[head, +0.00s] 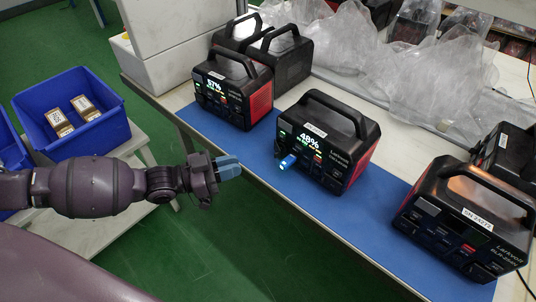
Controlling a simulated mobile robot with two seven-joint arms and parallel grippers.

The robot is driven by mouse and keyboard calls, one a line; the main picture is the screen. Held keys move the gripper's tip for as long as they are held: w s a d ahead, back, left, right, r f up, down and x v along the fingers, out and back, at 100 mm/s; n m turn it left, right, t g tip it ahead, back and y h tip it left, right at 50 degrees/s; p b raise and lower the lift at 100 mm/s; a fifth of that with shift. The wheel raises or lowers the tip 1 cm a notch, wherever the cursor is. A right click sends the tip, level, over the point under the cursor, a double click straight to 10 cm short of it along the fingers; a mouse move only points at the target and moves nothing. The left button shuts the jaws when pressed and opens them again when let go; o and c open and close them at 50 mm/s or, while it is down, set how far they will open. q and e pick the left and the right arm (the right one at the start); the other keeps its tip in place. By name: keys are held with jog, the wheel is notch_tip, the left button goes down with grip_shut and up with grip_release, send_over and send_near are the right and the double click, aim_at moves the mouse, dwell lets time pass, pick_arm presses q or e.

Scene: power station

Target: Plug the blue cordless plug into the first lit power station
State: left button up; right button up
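A blue cordless plug (287,162) with a glowing bright end sticks out at the lower left front of the middle power station (345,150). This station is lit and its display reads about 48%. I cannot tell how deep the plug sits. A power station with a dark display (465,222) stands at the right. My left gripper (230,167), with blue fingertips, is left of the plug and apart from it, off the table's front edge. Its fingertips look close together, but any gap is unclear. My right gripper is not visible.
The stations stand on a blue mat (250,151) along the table. More black units (283,58) stand behind, beside clear plastic bags (425,70). A blue bin (68,112) with small boxes is at the left. Green floor shows between bin and table.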

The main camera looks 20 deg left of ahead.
pick_arm(q)
jog(key=x, duration=0.9)
jog(key=shift+w+d+b, duration=0.1)
jog(key=shift+w+b, duration=0.05)
jog(key=shift+b, duration=0.25)
grip_shut()
